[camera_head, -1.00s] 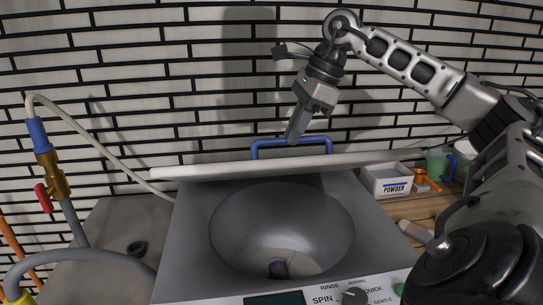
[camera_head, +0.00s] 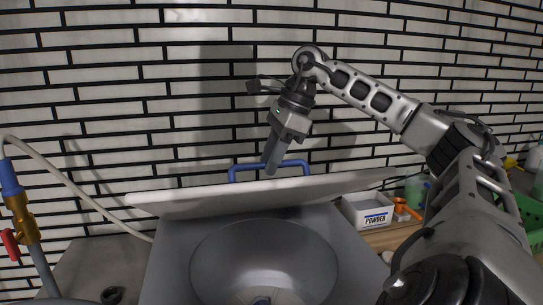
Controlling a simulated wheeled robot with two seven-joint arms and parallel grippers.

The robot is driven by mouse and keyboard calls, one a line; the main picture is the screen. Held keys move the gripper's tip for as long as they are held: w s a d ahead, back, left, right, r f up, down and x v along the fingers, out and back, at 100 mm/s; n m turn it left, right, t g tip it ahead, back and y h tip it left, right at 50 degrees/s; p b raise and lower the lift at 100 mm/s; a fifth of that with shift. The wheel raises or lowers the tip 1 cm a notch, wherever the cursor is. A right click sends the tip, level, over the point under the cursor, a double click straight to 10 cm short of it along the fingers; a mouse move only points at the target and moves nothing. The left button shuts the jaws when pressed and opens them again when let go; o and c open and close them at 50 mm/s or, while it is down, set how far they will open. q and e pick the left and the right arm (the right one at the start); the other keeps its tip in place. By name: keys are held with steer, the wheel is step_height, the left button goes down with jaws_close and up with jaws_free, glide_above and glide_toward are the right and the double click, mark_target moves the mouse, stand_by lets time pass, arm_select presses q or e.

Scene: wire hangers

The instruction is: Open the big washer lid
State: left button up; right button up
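The washer lid (camera_head: 255,193) is a pale panel raised at the back of the washer, seen nearly edge-on and tilted up. A blue handle (camera_head: 245,167) shows above its upper edge. The washer's round grey drum (camera_head: 265,255) is exposed below it. My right gripper (camera_head: 271,166) points down at the blue handle, just above the lid's edge. Its fingers look close together, but the handle partly lies behind them and I cannot tell whether they hold it. My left gripper is not in view.
A white powder box (camera_head: 368,211) and an orange scoop (camera_head: 403,209) stand on a wooden surface right of the washer. A green basket (camera_head: 530,220) is at the far right. A hose with a red-handled valve (camera_head: 18,225) is at the left. A brick wall stands close behind.

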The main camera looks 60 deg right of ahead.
steer(key=shift+s+r, duration=0.1)
steer(key=shift+r, duration=0.05)
steer(key=shift+d+r, duration=0.1)
steer(key=shift+r, duration=0.25)
arm_select(q)
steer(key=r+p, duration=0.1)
steer(key=p, duration=0.1)
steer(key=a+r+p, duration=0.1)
steer(key=p, duration=0.1)
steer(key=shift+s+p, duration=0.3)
steer(key=shift+p, duration=0.1)
arm_select(e)
steer(key=v, duration=1.5)
steer(key=shift+s, duration=0.15)
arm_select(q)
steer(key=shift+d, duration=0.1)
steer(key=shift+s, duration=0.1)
